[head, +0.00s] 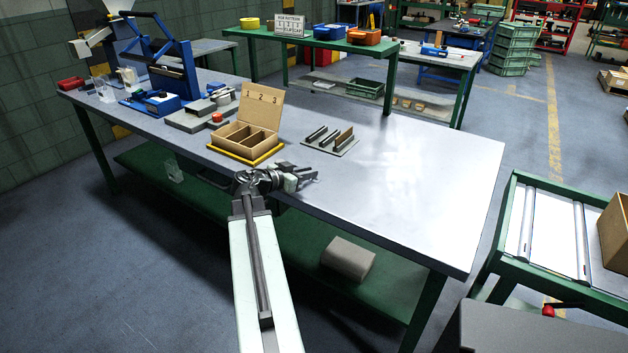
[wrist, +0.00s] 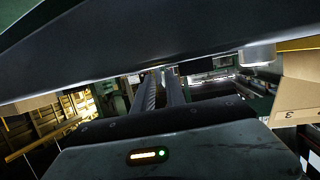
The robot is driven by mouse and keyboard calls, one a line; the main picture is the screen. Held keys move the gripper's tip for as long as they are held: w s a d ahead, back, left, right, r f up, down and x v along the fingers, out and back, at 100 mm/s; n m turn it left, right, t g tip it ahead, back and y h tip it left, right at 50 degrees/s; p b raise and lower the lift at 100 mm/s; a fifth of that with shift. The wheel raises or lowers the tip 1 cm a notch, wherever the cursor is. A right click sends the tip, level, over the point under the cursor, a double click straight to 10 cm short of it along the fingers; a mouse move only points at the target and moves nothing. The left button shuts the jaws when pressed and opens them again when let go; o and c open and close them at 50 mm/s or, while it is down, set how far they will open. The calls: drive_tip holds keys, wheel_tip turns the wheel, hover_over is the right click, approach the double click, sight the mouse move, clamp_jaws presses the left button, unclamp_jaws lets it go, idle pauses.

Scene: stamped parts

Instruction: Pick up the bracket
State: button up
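A small grey plate (head: 330,146) lies on the metal workbench, right of the open box. Several narrow upright metal pieces (head: 343,137) stand on it in a row. The bracket may be one of them, but they are too small to tell apart. My gripper (head: 307,177) is over the bench's near edge, in front of the plate and apart from it, pointing right. In the wrist view two dark ridged fingers (wrist: 160,91) lie close side by side. Nothing is clearly seen between them, and their gap is hard to judge.
A cardboard box (head: 240,140) with compartments and an upright lid marked 1, 2, 3 stands on a yellow base. Grey blocks and a blue press (head: 178,70) are farther left. The bench's right half (head: 430,165) is clear. A green cart (head: 520,240) stands at right.

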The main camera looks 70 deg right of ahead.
clamp_jaws()
drive_tip(key=shift+r, duration=0.15)
